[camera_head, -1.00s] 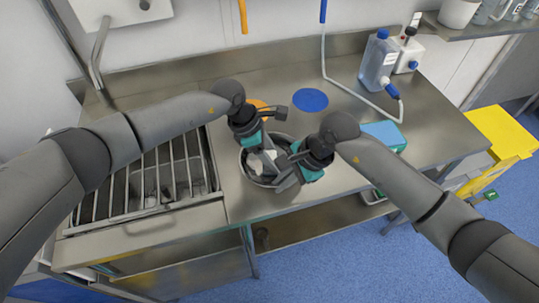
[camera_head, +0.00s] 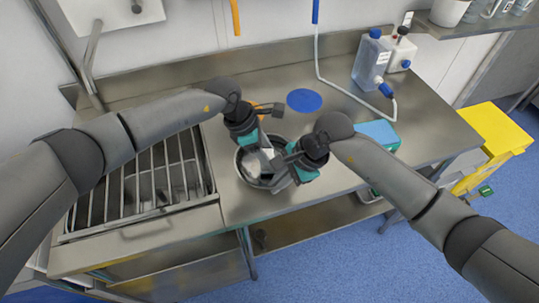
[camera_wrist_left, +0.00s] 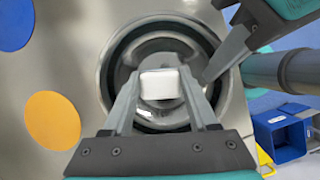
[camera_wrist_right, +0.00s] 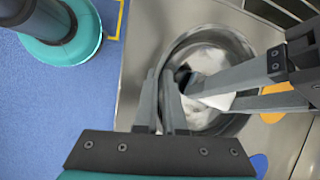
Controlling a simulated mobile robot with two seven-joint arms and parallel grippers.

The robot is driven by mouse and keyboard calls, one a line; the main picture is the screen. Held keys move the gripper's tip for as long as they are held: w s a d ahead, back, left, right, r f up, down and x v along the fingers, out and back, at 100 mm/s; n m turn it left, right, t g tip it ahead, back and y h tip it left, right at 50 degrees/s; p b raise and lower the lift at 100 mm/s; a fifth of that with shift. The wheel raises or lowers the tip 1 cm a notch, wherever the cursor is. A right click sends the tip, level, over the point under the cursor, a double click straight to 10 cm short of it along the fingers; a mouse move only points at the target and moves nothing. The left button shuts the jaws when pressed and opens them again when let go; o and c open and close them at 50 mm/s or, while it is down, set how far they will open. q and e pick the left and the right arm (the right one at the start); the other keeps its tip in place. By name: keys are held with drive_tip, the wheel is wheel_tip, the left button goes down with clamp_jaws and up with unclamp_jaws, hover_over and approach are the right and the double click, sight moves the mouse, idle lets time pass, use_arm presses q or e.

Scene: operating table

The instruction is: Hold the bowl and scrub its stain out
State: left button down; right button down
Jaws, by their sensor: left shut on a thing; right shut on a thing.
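The metal bowl (camera_head: 241,174) stands on the steel bench near its front edge; its round rim shows in the left wrist view (camera_wrist_left: 106,72). My left gripper (camera_wrist_left: 160,88) is shut on a white block-like sponge (camera_wrist_left: 160,84) inside the bowl, low over its floor. The sponge also shows in the right wrist view (camera_wrist_right: 218,101). My right gripper (camera_wrist_right: 161,90) is shut on the bowl's near-right rim, one finger on each side of the wall. Pale patches show inside the bowl, but I cannot tell stain from reflection.
A barred sink (camera_head: 150,190) is left of the bowl. A blue disc (camera_head: 304,100) and an orange disc (camera_wrist_left: 52,120) lie behind it. A light-blue block (camera_head: 380,133) and bottles (camera_head: 370,62) are to the right. A yellow bin (camera_head: 492,130) stands beyond the bench.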

use_arm(q)
drive_tip(key=shift+r, duration=3)
use_arm(e)
drive_tip(key=shift+s+d+f, duration=0.1)
drive_tip(key=shift+s+f, duration=0.05)
drive_tip(key=shift+f, duration=0.05)
drive_tip(key=c, duration=0.9)
unclamp_jaws()
drive_tip(key=shift+r, duration=0.1)
drive_tip(key=shift+r, duration=0.1)
drive_tip(key=v, duration=1.2)
